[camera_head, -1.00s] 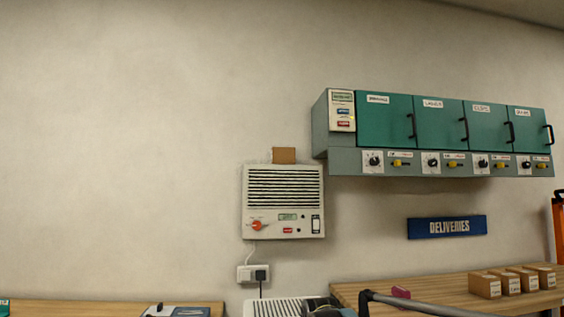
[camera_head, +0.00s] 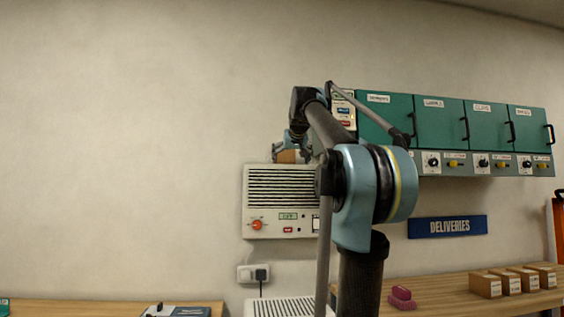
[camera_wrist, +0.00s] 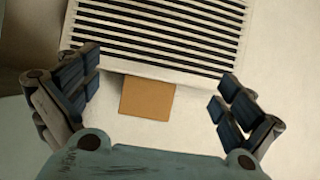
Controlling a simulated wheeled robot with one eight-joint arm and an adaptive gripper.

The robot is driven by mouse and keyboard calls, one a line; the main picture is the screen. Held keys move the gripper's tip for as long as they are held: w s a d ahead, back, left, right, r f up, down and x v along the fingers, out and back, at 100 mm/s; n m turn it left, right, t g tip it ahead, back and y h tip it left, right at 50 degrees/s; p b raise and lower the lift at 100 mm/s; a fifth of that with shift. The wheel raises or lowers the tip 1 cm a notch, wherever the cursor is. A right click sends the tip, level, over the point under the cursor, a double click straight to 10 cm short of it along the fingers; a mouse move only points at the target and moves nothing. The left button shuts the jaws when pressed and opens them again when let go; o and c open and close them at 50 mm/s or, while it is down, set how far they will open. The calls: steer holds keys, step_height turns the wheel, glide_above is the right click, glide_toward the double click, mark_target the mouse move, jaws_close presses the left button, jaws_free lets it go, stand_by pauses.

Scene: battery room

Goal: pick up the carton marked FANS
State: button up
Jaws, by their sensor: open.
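A small brown carton (camera_head: 288,157) sits on top of the white wall unit, partly hidden by my gripper and arm in the head view. In the wrist view the carton (camera_wrist: 147,98) shows as a plain brown face below the grille, with no readable mark. My gripper (camera_wrist: 156,88) is open, with one finger on each side of the carton and clear gaps between; no contact shows. In the head view my gripper is small and partly hidden by my arm. Several labelled cartons (camera_head: 485,286) stand in a row on the right bench; their labels are too small to read.
The white wall unit (camera_head: 260,228) has a slatted grille (camera_wrist: 160,38). Green wall cabinets (camera_head: 438,124) with handles and knobs hang close to the right. A blue DELIVERIES sign (camera_head: 447,227) is below them. A pink object (camera_head: 402,298) lies on the wooden bench (camera_head: 440,289).

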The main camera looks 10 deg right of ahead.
steer(key=w+r+t, duration=0.2)
steer(key=w+r, duration=0.1)
steer(key=r, duration=1)
glide_above(283, 156)
steer(key=s, duration=0.2)
step_height(283, 156, down, 4)
steer(key=shift+d+x, duration=0.15)
steer(key=shift+x, duration=1.3)
steer(key=shift+d+x, duration=0.15)
steer(key=shift+x, duration=1.25)
steer(key=shift+c, duration=0.6)
steer(key=c, duration=0.9)
